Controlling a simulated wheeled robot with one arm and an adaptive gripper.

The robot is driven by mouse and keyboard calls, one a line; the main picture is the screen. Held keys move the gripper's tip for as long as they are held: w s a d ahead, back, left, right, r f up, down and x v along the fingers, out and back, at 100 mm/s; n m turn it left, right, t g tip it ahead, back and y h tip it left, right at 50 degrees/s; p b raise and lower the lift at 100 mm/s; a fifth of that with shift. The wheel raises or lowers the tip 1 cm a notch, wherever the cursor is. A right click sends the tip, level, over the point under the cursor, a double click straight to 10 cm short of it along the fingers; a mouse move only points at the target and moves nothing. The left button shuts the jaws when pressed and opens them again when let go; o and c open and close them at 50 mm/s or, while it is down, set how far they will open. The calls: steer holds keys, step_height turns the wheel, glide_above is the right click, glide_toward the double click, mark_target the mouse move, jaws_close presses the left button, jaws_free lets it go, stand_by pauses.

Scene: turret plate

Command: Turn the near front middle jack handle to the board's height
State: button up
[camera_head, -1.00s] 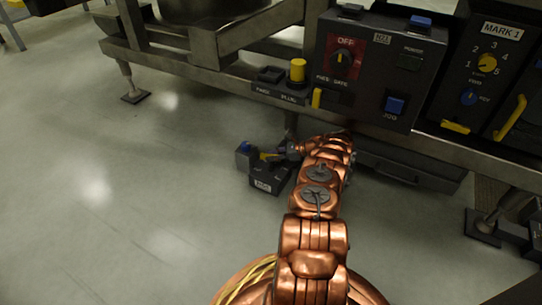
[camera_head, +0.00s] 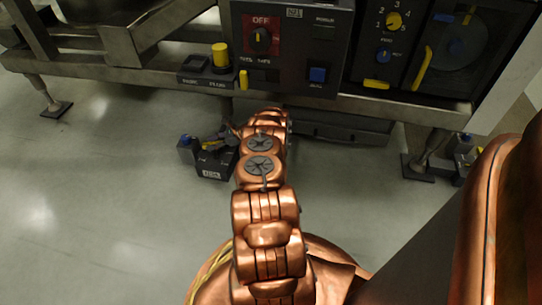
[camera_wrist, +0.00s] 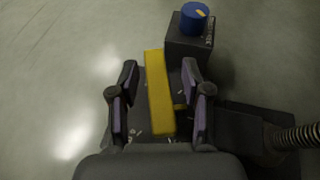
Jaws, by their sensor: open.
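The near front middle jack is a dark box on the floor under the machine's front edge. Its body (camera_head: 214,168) carries a white label, and a blue knob (camera_head: 185,142) stands at its left; the knob also shows at the top of the wrist view (camera_wrist: 194,18). In the wrist view its yellow handle (camera_wrist: 158,95) is a long bar between the fingers of my gripper (camera_wrist: 158,98). The fingers are open, with a gap on both sides of the handle. In the head view my gripper (camera_head: 226,137) is small and partly hidden by my arm above the jack.
The machine's control panel (camera_head: 290,45) stands above, with a yellow plug (camera_head: 220,55) on its ledge. A steel rail (camera_head: 130,72) runs over the jack. A levelling foot (camera_head: 57,108) stands at left, another (camera_head: 418,167) at right. The floor at left is clear.

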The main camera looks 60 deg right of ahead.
steer(key=shift+r+m+h, duration=0.1)
steer(key=shift+m+h, duration=0.2)
steer(key=shift+h, duration=0.1)
steer(key=shift+m+t+h, duration=0.3)
steer(key=shift+m+t, duration=0.1)
steer(key=shift+w+m+h, duration=0.1)
steer(key=shift+m+h, duration=0.3)
steer(key=shift+h, duration=0.1)
steer(key=shift+m+t+h+b, duration=0.3)
steer(key=shift+b, duration=0.3)
